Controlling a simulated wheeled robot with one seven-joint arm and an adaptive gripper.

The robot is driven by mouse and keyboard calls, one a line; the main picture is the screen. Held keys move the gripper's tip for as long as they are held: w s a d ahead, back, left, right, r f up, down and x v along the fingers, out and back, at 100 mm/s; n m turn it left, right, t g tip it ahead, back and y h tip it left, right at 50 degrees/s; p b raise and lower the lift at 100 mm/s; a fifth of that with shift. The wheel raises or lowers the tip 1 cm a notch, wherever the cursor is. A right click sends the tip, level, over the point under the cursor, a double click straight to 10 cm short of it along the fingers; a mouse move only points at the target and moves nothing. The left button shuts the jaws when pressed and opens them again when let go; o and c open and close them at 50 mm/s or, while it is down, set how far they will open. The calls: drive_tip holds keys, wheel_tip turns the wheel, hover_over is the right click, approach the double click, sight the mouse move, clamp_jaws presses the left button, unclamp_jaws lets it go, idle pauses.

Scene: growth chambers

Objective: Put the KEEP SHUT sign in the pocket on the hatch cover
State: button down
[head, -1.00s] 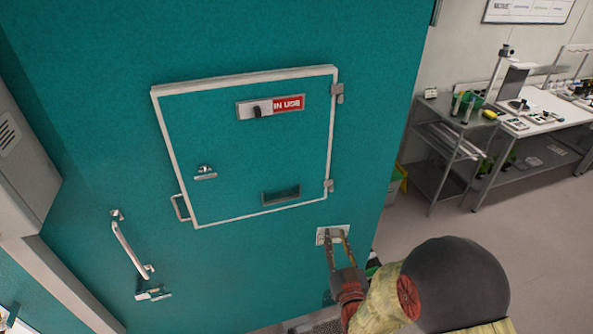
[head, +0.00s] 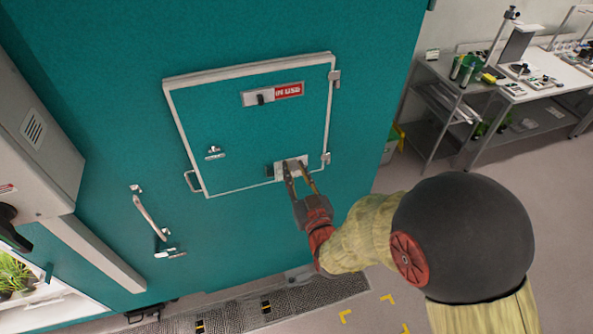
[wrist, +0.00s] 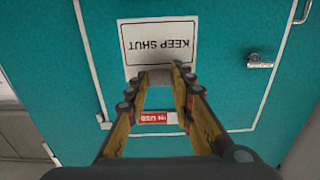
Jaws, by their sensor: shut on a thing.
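My gripper (head: 297,173) is shut on the white KEEP SHUT sign (head: 290,162) and holds it at the front of the hatch cover (head: 245,135), near its lower right part. In the wrist view the sign (wrist: 158,40) shows upside down, and the fingertips (wrist: 160,76) grip the edge nearest the camera. The hatch cover is teal with a white frame. The sign and fingers cover most of the area of the pocket (head: 268,172), with only a greyish bit left of the sign showing. I cannot tell whether the sign is inside the pocket or in front of it.
A red IN USE slider (head: 288,90) is higher on the cover. A latch (head: 214,153) is at its left, and hinges (head: 326,158) are at its right. A bar handle (head: 150,217) is lower left. A bench (head: 540,90) stands far right, with open floor before it.

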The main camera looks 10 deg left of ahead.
drive_tip(key=shift+f+b+x, duration=0.4)
drive_tip(key=shift+b+x, duration=0.1)
drive_tip(key=shift+x, duration=1.2)
drive_tip(key=shift+f+b+x, duration=0.35)
drive_tip(key=shift+b+x, duration=0.1)
drive_tip(key=shift+x, duration=1.2)
drive_tip(key=shift+f+b+x, duration=0.4)
drive_tip(key=shift+b+x, duration=0.1)
drive_tip(key=shift+x, duration=1.2)
drive_tip(key=shift+d, duration=0.1)
drive_tip(key=shift+f+b, duration=0.15)
drive_tip(key=shift+b, duration=0.45)
drive_tip(key=shift+b, duration=1.2)
drive_tip(key=shift+f+b, duration=1.65)
drive_tip(key=shift+b, duration=1.1)
